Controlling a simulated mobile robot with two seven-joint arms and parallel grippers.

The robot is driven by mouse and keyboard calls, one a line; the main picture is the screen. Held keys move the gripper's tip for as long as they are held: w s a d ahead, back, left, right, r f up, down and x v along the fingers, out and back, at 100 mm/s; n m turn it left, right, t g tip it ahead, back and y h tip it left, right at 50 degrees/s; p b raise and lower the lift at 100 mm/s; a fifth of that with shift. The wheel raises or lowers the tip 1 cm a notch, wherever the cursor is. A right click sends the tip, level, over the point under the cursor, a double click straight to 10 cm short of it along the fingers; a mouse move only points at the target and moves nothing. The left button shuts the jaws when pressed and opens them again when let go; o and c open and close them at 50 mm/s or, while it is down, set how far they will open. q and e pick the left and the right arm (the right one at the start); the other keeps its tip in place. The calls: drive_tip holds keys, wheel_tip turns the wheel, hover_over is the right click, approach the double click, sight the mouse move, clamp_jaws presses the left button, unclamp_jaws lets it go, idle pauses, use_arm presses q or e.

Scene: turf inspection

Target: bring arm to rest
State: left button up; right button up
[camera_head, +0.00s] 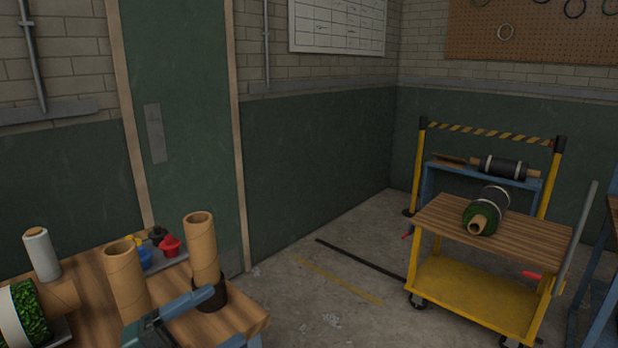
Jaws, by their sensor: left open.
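My left gripper (205,316) is at the bottom of the head view, low in front of the wooden table (244,314). Its blue-grey fingers are apart, with nothing seen between them. Its upper finger overlaps the dark holder (211,292) around the foot of a cardboard tube (201,240) in the picture; I cannot tell whether they touch. A second upright cardboard tube (124,277) stands to the left, its foot partly hidden. My right gripper is not in view.
A white roll (41,254) and a turf roll (30,309) are at the table's left. A tray holds red (170,246), blue and yellow pieces. A yellow cart (475,298) carries another turf roll (487,211) at right. The floor between (320,300) is mostly clear.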

use_arm(q)
drive_tip(key=s+a+f+n+t+y, duration=0.25)
drive_tip(key=f+n+t+y, duration=0.25)
drive_tip(key=f+n+y, duration=1.1)
drive_tip(key=s+d+f+n+g, duration=0.3)
drive_tip(key=s+f+n+g, duration=0.2)
drive_tip(key=s+f+n, duration=0.3)
wheel_tip(320, 180, down, 5)
drive_tip(key=s, duration=0.2)
drive_tip(key=shift+s+n+g+h, duration=0.3)
drive_tip(key=shift+s+n+h, duration=0.05)
drive_tip(key=shift+n+h, duration=0.05)
